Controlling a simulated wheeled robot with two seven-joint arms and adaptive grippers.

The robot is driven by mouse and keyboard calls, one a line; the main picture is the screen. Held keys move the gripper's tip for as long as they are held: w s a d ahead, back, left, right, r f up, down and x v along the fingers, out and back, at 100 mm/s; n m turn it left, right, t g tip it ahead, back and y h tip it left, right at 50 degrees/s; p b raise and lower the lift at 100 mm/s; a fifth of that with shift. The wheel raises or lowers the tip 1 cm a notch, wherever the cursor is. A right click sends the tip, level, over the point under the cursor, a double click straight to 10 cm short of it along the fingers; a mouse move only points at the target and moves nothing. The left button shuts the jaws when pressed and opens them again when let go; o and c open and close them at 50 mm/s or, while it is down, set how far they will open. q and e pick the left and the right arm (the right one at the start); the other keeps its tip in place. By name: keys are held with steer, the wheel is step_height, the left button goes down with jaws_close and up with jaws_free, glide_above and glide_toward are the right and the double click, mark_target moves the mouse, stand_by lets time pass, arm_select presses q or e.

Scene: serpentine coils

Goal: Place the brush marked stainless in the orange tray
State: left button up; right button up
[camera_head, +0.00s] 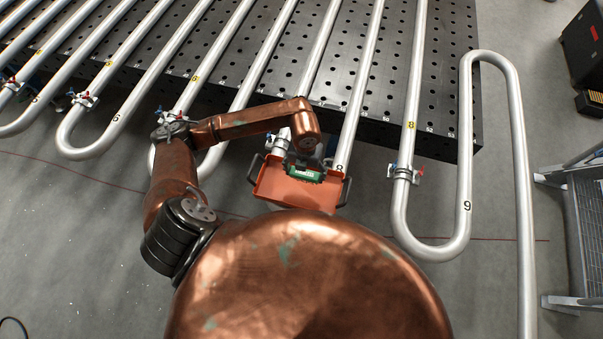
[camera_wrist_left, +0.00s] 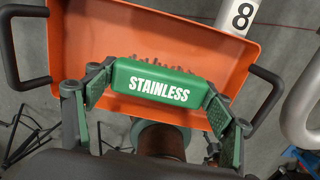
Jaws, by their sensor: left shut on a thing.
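The green brush marked STAINLESS (camera_wrist_left: 160,85) is held between the two fingers of my left gripper (camera_wrist_left: 157,100), one finger at each end. Dark bristles show along its far edge. In the head view the brush (camera_head: 305,174) shows just below my left wrist, over the orange tray (camera_head: 296,192). The tray also fills much of the left wrist view (camera_wrist_left: 200,40), behind the brush, with dark handles at its sides. I cannot tell whether the brush touches the tray floor. My right gripper is not in view.
Several silver serpentine pipes (camera_head: 522,180) with small valves cross a black perforated table (camera_head: 445,70) beyond the tray. A pipe end marked 8 stands close to the tray. A metal step (camera_head: 588,225) is at the right.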

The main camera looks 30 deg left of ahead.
mark_target(302, 175)
arm_select(q)
steer(key=shift+w+a+f, duration=0.25)
steer(key=shift+a+f, duration=0.15)
steer(key=shift+f, duration=0.15)
steer(key=shift+w+a+f, duration=0.25)
steer(key=shift+a+f, duration=0.1)
steer(key=shift+f, duration=0.15)
steer(key=f+p, duration=0.2)
steer(key=f, duration=0.1)
steer(key=shift+w+a, duration=0.15)
steer(key=shift+a, duration=0.05)
steer(key=shift+f, duration=0.35)
steer(key=shift+f, duration=0.15)
steer(key=o, duration=1.1)
